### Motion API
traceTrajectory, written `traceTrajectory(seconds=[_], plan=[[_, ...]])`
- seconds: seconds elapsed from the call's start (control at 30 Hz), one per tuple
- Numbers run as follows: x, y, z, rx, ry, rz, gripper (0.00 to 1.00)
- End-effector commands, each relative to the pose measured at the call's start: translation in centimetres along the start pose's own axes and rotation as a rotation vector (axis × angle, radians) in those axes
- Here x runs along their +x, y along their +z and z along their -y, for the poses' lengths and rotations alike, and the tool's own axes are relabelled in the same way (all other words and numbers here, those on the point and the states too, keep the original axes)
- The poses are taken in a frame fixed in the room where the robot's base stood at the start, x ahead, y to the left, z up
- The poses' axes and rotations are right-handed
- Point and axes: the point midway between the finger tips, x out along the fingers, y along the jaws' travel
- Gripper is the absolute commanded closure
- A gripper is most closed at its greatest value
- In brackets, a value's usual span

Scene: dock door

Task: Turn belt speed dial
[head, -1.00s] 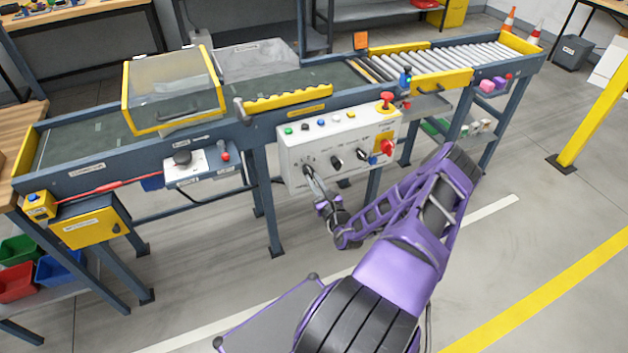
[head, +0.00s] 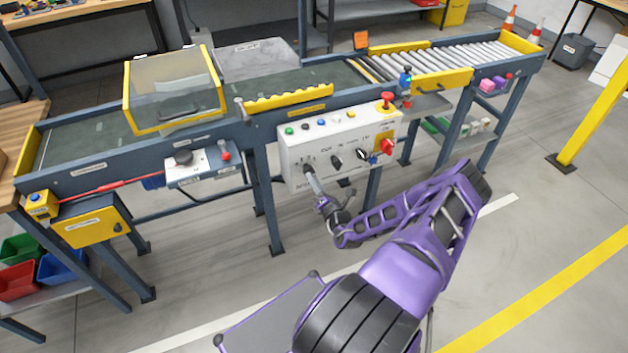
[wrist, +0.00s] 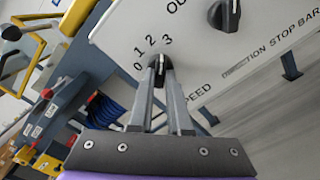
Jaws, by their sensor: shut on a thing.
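The belt speed dial (wrist: 158,62) is a small black knob with a pale pointer line on the white control panel (head: 350,137). Numbers 0 to 3 are printed around it and "SPEED" is lettered beside it. In the wrist view its pointer lies between the 2 and the 3, nearer the 2 as far as I can tell. My gripper (wrist: 160,72) is shut on the dial, with one finger on each side. In the head view my gripper (head: 308,168) reaches the panel's lower left and hides most of the dial.
Another black knob (wrist: 224,14) sits beside the dial. A red switch (head: 388,146) and a red mushroom button (head: 386,97) are at the panel's right. The conveyor (head: 300,110) runs behind the panel. A sensor box (head: 200,162) hangs to the left. Open floor lies in front.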

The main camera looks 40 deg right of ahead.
Motion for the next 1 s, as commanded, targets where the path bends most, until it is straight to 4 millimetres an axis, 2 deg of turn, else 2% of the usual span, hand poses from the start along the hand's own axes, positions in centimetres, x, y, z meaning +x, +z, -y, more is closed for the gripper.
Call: traceTrajectory(seconds=[0.4, 0.97, 1.0], plan=[[-0.05, -0.08, 0.01, 0.198, -0.001, -0.002, 1.0], [-0.05, -0.09, -0.02, 0.229, -0.001, -0.002, 1.0], [-0.05, -0.09, -0.02, 0.229, -0.001, -0.002, 0.8]])
